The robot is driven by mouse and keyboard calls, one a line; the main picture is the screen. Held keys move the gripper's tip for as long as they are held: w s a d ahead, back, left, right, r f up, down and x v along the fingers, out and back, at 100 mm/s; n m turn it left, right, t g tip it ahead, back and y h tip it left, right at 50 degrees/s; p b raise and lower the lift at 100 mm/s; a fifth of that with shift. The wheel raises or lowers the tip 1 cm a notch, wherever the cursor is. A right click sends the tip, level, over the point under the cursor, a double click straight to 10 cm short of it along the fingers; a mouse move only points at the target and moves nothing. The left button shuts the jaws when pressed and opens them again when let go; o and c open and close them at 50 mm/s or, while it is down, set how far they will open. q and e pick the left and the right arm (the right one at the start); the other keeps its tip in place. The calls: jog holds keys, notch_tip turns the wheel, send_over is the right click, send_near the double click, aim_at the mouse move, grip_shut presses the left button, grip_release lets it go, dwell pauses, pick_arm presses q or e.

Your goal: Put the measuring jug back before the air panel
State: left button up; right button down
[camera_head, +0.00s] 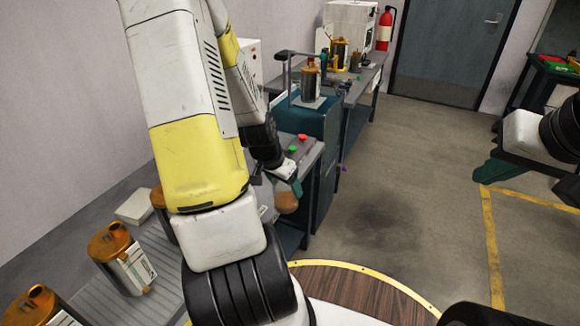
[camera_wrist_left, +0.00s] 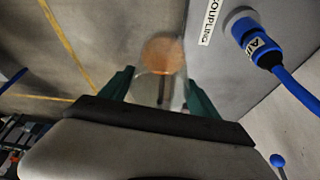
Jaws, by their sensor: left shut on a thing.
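My left gripper (camera_head: 287,187) is shut on the measuring jug, a small clear vessel with a round orange-brown area (camera_head: 287,203). In the left wrist view the jug (camera_wrist_left: 161,56) sits between the two green fingers (camera_wrist_left: 160,92). It is held out beside the bench with the red and green buttons, over the floor side. A grey panel (camera_wrist_left: 222,75) with a "COUPLING" label and a blue air plug is close to the jug's right in the wrist view. My right gripper (camera_head: 522,186) is open and empty at the right.
Orange-topped canisters (camera_head: 122,260) stand on the ribbed conveyor at lower left. A teal stand (camera_head: 315,120) with another canister is behind the button bench (camera_head: 307,150). A blue hose (camera_wrist_left: 297,90) runs from the plug. The floor right of the benches is clear.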

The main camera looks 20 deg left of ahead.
pick_arm(q)
jog(key=shift+w+a+f, duration=0.85)
jog(key=shift+w+a, duration=0.8)
jog(key=shift+w, duration=0.25)
jog(key=shift+w+a+f, duration=0.8)
jog(key=shift+w+a, duration=0.85)
jog(key=shift+w, duration=0.3)
jog(key=shift+w+a+f, duration=0.85)
jog(key=shift+w+a, duration=0.8)
jog(key=shift+w, duration=0.25)
jog(key=shift+f, duration=0.15)
jog(key=o, duration=1.4)
